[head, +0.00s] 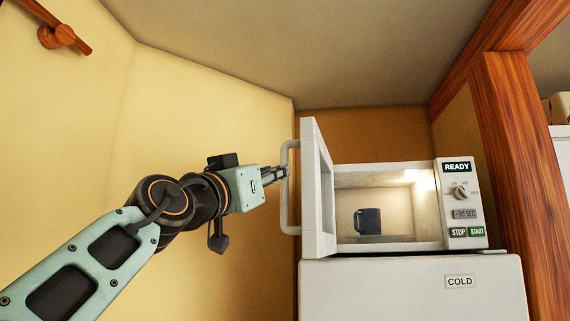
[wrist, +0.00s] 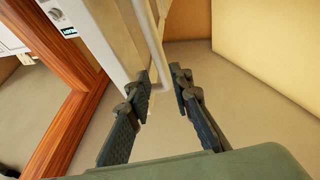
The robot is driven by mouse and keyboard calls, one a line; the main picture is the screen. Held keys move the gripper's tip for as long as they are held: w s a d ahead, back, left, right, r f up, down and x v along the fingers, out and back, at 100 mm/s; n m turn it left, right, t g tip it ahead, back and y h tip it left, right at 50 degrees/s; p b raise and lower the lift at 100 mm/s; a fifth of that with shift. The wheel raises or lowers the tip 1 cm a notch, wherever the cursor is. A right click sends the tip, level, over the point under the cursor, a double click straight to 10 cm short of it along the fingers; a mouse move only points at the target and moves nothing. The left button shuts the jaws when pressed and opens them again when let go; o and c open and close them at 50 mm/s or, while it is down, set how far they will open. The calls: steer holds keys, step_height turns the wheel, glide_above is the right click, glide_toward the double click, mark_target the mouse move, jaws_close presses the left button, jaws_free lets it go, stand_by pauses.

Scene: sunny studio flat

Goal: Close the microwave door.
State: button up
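The white microwave (head: 441,205) has its door (head: 318,195) standing open, swung out on its left side in the head view. A pale bar handle (head: 285,205) runs upright along the door's outer face. My gripper (head: 280,174) is at the handle from the left, at about mid-height. In the wrist view my gripper (wrist: 160,80) has its two dark fingers apart, with the handle (wrist: 153,50) showing between and beyond the fingertips. I cannot tell whether a finger touches it. The door edge (wrist: 110,30) lies just left of the fingers.
A dark blue mug (head: 368,221) stands inside the lit microwave. The microwave sits on a white fridge (head: 400,290) labelled COLD. A wooden post (head: 520,150) stands to the right, and a yellow wall (head: 210,110) to the left. A wooden rail (head: 60,33) is at upper left.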

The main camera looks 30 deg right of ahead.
steer(key=p+x, duration=0.1)
steer(key=x, duration=0.5)
steer(key=shift+w+d, duration=0.2)
jaws_close()
